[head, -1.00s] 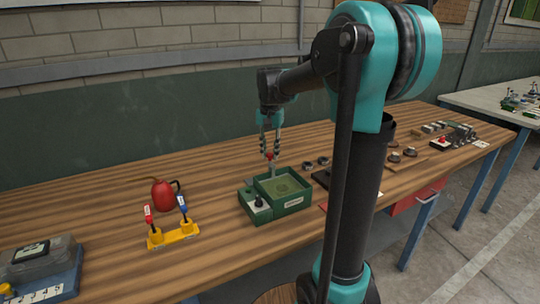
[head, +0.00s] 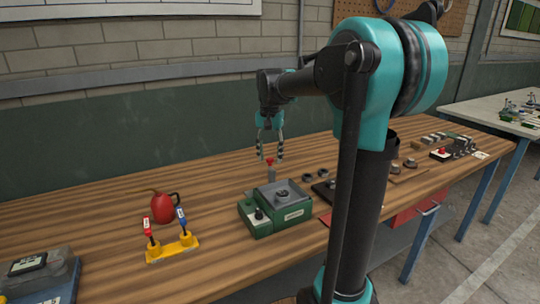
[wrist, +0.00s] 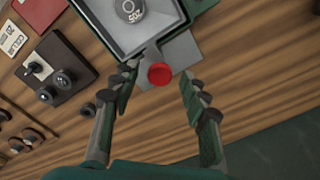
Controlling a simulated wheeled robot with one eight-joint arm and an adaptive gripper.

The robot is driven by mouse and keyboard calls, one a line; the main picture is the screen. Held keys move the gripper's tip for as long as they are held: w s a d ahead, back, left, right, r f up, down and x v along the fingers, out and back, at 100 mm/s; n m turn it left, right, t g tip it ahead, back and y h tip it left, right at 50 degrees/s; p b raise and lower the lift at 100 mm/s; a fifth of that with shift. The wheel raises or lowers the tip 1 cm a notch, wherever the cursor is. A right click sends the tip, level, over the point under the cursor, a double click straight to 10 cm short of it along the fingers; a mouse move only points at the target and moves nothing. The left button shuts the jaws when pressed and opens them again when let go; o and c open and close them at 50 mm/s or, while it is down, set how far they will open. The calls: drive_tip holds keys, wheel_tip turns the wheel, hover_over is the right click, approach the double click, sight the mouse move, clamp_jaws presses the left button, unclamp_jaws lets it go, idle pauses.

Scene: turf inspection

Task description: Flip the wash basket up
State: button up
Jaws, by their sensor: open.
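The green device (head: 262,222) stands on the wooden bench in the head view. A grey square tray, apparently the wash basket (head: 268,195), shows in its top, with a round grey piece (head: 282,194) in it. In the wrist view the grey tray (wrist: 110,35) is at the top, and its round piece (wrist: 130,10) bears a mark. A grey lever with a red knob (wrist: 159,74) stands at the device's back edge; the knob also shows in the head view (head: 270,162). My gripper (head: 270,157) is open just above the knob. In the wrist view its fingers (wrist: 157,84) are apart on both sides of it.
A red oil can (head: 164,208) and a yellow stand (head: 173,249) with red and blue handles are left of the device. Small dark parts (head: 318,173) lie to its right. A grey-lidded box (head: 40,265) is at the near left. The bench behind the device is clear.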

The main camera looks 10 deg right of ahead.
wheel_tip(320, 180, up, 12)
idle(0.6)
